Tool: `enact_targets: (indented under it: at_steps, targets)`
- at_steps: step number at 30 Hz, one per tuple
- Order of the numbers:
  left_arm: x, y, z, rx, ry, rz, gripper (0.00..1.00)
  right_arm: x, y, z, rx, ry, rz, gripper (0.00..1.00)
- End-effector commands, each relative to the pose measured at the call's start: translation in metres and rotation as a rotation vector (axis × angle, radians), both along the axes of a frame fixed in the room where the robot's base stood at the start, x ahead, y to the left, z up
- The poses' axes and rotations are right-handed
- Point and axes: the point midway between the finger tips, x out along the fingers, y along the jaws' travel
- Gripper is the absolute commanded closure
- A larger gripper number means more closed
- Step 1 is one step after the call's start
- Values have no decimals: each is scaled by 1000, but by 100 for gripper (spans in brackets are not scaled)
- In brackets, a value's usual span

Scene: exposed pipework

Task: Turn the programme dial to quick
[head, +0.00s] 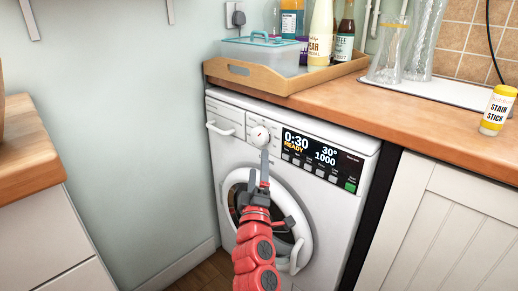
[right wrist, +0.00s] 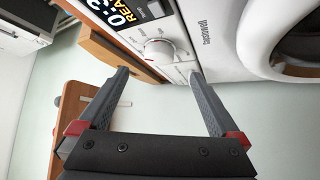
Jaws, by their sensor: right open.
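The white round programme dial (head: 259,136) sits on the upper front panel of the washing machine (head: 228,162), left of its display (head: 322,156). The display reads 0:30, READY, 30° and 1000. The dial's pointer setting is too small to read. My right gripper (head: 265,154) is just below the dial in the head view, its fingers seen nearly edge-on. In the right wrist view the dial (right wrist: 160,48) lies just beyond and between the two spread fingertips (right wrist: 159,74), with nothing held. I cannot tell any contact. My left gripper is not in view.
The detergent drawer handle (head: 220,129) is left of the dial. The round door is below.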

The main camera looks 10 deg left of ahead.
Motion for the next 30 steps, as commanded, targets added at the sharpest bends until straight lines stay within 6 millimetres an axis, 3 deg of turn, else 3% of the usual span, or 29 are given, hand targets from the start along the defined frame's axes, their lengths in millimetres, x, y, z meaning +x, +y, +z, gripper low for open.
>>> enact_targets:
  at_steps: [6, 12, 30]
  targets:
    - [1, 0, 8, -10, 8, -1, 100, -44, -7, -16, -2, 0, 3, 1]
    - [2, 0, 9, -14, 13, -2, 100, -70, -11, -26, -2, -1, 3, 1]
    - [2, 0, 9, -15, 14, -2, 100, -79, -14, -28, 0, -3, 1, 1]
